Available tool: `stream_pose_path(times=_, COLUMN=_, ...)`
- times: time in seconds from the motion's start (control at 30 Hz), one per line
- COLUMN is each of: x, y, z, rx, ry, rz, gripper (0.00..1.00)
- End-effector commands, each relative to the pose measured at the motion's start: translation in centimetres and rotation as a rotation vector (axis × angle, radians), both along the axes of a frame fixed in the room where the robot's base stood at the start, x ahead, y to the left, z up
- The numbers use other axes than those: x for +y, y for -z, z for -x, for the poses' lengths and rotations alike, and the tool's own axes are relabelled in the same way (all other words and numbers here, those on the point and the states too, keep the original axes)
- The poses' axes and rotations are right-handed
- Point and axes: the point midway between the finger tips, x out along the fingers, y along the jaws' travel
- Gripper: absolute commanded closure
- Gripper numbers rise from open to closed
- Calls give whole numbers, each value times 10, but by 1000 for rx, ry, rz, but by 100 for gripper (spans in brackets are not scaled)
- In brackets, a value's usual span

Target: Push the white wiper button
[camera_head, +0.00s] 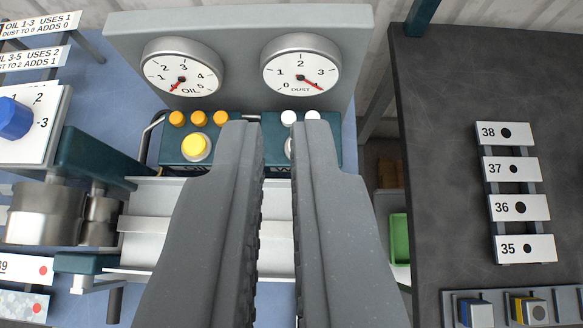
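The white wiper button (288,148) is on the right teal control box, below two small white lamps (300,116). Only a sliver of its left edge shows; my gripper's right finger hides the rest. The box's label is mostly hidden, with a letter like "W" showing. My gripper (277,128) is open, with a narrow empty gap between its dark grey fingers. Its fingertips overlap the control boxes in the picture. I cannot tell how far they are from the button, or whether they touch anything.
A yellow button (195,146) with several orange lamps (198,118) is on the left box. OIL (182,68) and DUST (301,70) dials stand above. A blue knob (14,118) is at left. A dark board (460,90) with numbered plates is at right.

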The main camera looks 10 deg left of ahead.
Motion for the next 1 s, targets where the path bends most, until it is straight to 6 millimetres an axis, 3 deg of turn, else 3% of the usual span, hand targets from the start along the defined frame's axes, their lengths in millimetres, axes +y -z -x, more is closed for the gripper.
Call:
stream_pose_path(times=0.03, x=2, y=13, z=-14, rx=48, ry=-4, rz=-1, gripper=93)
stream_pose_path(times=0.2, x=4, y=75, z=-50, rx=209, ry=-3, rz=7, gripper=93)
stream_pose_path(times=0.5, x=-1, y=172, z=-80, rx=436, ry=19, rz=40, gripper=93)
stream_pose_path(times=0.63, x=-3, y=196, z=-83, rx=487, ry=27, rz=54, gripper=93)
stream_pose_path(times=1.0, x=-5, y=225, z=-91, rx=512, ry=31, rz=59, gripper=93)
